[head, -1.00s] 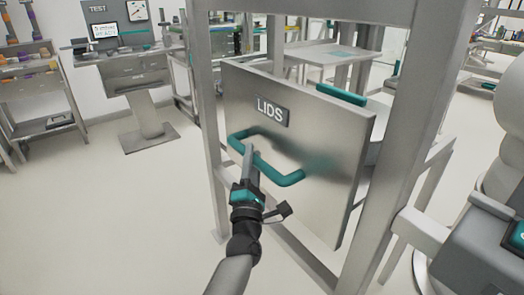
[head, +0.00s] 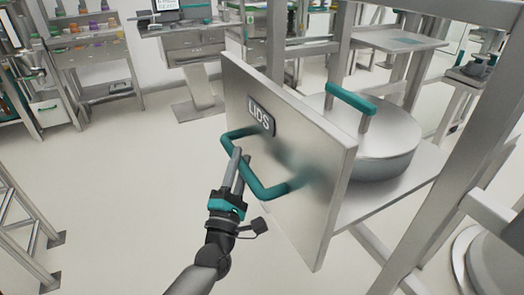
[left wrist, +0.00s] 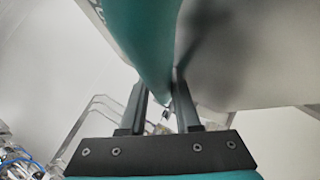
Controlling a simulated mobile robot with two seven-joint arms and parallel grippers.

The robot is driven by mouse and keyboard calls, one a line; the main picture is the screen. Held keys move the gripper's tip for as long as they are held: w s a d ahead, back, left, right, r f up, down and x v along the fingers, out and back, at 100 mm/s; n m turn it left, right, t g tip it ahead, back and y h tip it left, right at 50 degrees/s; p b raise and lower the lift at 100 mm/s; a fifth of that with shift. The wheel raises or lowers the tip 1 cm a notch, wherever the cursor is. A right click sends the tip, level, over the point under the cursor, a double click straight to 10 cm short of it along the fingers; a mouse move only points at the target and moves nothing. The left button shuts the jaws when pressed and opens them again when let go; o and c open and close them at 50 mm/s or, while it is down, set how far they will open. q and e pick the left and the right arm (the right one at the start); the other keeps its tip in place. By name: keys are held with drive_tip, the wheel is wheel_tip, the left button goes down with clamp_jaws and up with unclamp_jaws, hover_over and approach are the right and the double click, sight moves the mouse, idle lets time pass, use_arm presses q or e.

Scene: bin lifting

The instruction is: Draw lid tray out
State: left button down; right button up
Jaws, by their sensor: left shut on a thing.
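The lid tray has a grey metal front panel (head: 300,190) labelled LIDS, with a teal bar handle (head: 250,175). Behind the panel, the tray's flat shelf (head: 395,203) carries a round grey lid (head: 385,150) with its own teal handle (head: 350,98). The tray stands partly out of its metal frame. My left gripper (head: 238,163) is shut on the panel's handle, with its fingers either side of the bar. In the left wrist view the teal handle (left wrist: 145,40) runs between the two fingers (left wrist: 158,100). My right gripper is not in view.
Metal frame posts (head: 455,120) stand around the tray on the right. A workstation (head: 195,45) and shelves with coloured items (head: 95,50) stand at the back left. A metal rack (head: 20,215) is at the left edge. The floor (head: 130,170) left of the panel is clear.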

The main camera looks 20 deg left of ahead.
use_arm(q)
drive_tip(key=shift+s+a, duration=1.25)
drive_tip(key=shift+s, duration=0.3)
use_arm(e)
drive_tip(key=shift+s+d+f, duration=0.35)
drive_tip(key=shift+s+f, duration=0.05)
use_arm(q)
drive_tip(key=c, duration=0.6)
unclamp_jaws()
drive_tip(key=p+v, duration=0.1)
drive_tip(key=v, duration=1.4)
drive_tip(key=shift+s+d, duration=0.1)
drive_tip(key=shift+d, duration=0.05)
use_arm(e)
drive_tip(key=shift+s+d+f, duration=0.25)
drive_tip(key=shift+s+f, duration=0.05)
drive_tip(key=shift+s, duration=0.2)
